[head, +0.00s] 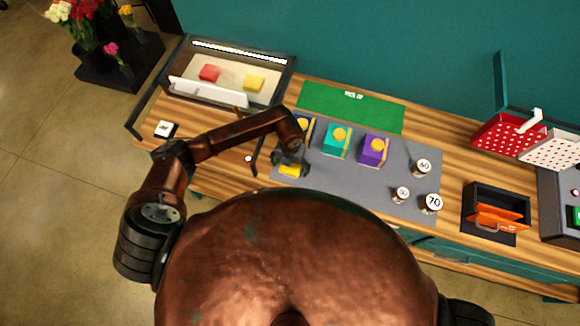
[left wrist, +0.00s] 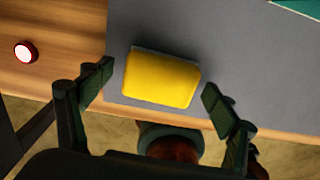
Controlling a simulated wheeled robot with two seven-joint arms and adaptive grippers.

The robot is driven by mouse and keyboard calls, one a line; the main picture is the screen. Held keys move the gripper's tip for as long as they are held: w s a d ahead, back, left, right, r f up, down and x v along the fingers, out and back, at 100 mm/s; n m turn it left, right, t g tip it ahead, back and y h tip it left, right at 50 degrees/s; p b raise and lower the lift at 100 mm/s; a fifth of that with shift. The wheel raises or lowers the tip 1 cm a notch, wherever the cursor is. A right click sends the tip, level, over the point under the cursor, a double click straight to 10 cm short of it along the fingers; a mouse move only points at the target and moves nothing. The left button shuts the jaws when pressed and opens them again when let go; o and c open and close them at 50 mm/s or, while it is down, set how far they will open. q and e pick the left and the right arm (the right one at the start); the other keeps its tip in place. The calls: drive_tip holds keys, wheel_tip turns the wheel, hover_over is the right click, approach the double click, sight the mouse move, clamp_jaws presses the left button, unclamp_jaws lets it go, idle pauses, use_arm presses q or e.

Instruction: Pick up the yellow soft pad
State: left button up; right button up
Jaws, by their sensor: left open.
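The yellow soft pad (head: 290,171) lies on the grey mat (head: 330,192) near its front left corner. In the left wrist view the pad (left wrist: 162,78) lies flat between my fingers, slightly turned. My left gripper (head: 290,160) is over the pad and partly hides it in the head view. In the left wrist view this gripper (left wrist: 158,82) is open, with one finger to each side of the pad and a visible gap on both sides. My right gripper is not in view.
Several numbered weights (head: 431,204) stand on the mat's right. A case (head: 230,72) at the back left holds red and yellow blocks. A red-white button (left wrist: 25,52) is left of the mat.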

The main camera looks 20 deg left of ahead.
use_arm(q)
drive_tip(key=shift+f, duration=0.15)
drive_tip(key=shift+c, duration=0.2)
drive_tip(key=c, duration=1.2)
drive_tip(key=shift+w+r+b, duration=0.1)
drive_tip(key=shift+r+b, duration=0.35)
drive_tip(key=shift+r, duration=0.15)
drive_tip(key=s+a+r+b, duration=0.5)
drive_tip(key=s+a+r, duration=0.2)
drive_tip(key=s+r, duration=0.5)
drive_tip(key=shift+a, duration=0.2)
